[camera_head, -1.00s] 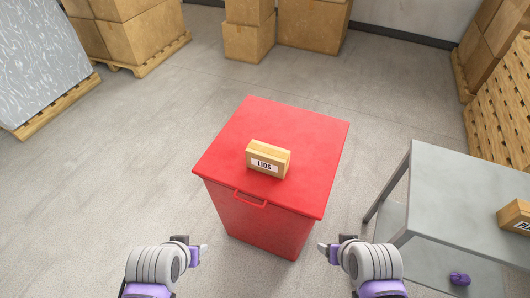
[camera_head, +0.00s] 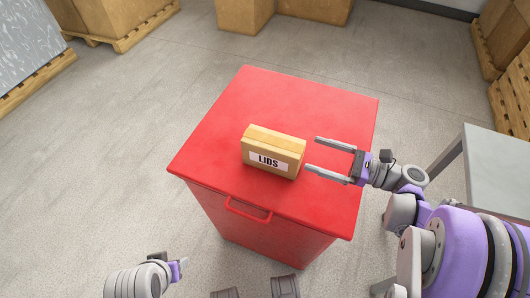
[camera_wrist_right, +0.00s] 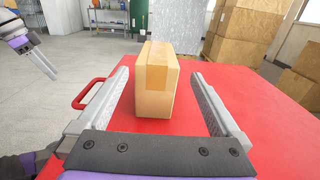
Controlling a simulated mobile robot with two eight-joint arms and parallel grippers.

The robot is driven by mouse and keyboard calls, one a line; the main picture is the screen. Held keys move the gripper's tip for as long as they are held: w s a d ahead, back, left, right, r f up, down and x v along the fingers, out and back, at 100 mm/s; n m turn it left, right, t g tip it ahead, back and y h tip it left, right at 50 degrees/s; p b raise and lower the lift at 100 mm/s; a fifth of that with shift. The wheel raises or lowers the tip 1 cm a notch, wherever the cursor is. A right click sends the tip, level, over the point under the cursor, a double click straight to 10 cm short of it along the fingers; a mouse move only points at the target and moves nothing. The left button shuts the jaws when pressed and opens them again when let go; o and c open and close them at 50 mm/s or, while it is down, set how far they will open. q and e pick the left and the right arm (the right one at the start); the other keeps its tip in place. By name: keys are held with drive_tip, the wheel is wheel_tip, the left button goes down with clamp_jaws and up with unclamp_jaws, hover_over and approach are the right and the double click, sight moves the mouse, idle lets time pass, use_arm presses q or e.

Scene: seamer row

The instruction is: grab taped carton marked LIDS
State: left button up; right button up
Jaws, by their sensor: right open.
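The taped carton marked LIDS (camera_head: 273,152) stands on top of the red cabinet (camera_head: 225,140), its label facing the cabinet's handle side. My right gripper (camera_head: 312,154) is open, just right of the carton, its fingers pointing at the carton's right end. In the right wrist view the carton (camera_wrist_right: 157,85) shows between the two open fingers of the right gripper (camera_wrist_right: 168,88), with its near end close to them. My left gripper (camera_head: 183,268) is low at the left, in front of the cabinet and away from the carton; its jaw opening is unclear.
A grey table (camera_head: 498,170) stands to the right of the cabinet, partly behind my right arm. Pallets with stacked cartons (camera_head: 112,20) and a wrapped load (camera_head: 25,50) stand at the back. The cabinet top around the carton is clear, and a red handle (camera_head: 248,210) juts from its front.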

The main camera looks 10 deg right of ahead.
sight(279, 142)
drive_tip(key=x, duration=0.5)
drive_tip(key=shift+a+b, duration=0.25)
drive_tip(key=shift+b, duration=0.05)
drive_tip(key=b+x, duration=0.1)
drive_tip(key=x, duration=0.4)
drive_tip(key=shift+w+a, duration=0.2)
drive_tip(key=shift+a, duration=0.15)
drive_tip(key=shift+r, duration=0.1)
clamp_jaws()
